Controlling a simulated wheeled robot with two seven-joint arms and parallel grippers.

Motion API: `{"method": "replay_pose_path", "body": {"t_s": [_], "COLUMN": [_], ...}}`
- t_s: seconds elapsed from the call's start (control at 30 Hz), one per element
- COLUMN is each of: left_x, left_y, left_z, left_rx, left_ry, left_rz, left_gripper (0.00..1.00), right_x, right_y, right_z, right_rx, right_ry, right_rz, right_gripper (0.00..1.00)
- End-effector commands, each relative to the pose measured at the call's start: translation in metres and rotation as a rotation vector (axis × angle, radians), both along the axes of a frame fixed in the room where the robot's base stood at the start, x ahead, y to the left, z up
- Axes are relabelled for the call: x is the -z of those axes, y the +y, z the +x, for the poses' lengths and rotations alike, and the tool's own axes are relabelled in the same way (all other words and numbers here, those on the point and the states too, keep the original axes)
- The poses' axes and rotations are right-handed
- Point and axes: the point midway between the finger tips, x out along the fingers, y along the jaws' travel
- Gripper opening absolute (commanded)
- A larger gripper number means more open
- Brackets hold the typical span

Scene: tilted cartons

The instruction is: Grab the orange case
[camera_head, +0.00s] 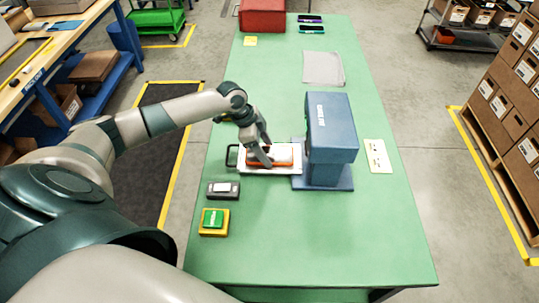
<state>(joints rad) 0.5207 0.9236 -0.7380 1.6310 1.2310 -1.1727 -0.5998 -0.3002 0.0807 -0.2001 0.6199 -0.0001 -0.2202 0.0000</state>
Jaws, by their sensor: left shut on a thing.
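The orange case (285,163) lies on a white tray-like plate (270,171) on the green table, just left of a blue machine (333,130). My left gripper (269,160) reaches down over it from the left and is shut on it; its fingers hide part of the case. The case looks level and close to the plate; I cannot tell whether it touches it. My right gripper is not in view.
The blue machine stands close at the right of the case. A green button on a yellow base (213,221) and a dark box (223,190) sit at the left edge. A red box (262,17) is at the far end. The near table (310,250) is clear.

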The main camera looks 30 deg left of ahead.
Motion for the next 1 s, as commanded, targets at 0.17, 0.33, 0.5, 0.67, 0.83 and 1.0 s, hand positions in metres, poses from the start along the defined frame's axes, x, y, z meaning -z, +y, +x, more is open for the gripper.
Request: {"method": "replay_pose_path", "body": {"t_s": [0.17,0.33,0.5,0.67,0.83,1.0], "left_x": [-0.001,-0.009,-0.029,-0.055,-0.082,-0.097], "left_y": [0.0,0.0,0.0,0.001,0.0,0.0], "left_z": [0.001,0.001,0.001,0.001,0.001,0.001], "left_rx": [0.0,-0.001,0.001,0.001,0.002,0.001], "left_ry": [-0.001,-0.003,-0.005,-0.005,-0.004,-0.001], "left_rz": [0.0,-0.001,0.001,0.001,0.0,-0.001], "left_gripper": [0.32,0.32,0.32,0.32,0.32,0.32], "right_x": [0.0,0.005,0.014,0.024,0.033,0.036], "right_y": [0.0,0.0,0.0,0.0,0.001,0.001], "right_z": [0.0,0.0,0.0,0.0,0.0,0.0], "right_rx": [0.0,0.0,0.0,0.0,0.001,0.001], "right_ry": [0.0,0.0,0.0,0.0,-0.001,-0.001], "right_rz": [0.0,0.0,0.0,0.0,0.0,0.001], "right_gripper": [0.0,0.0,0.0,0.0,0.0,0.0]}}
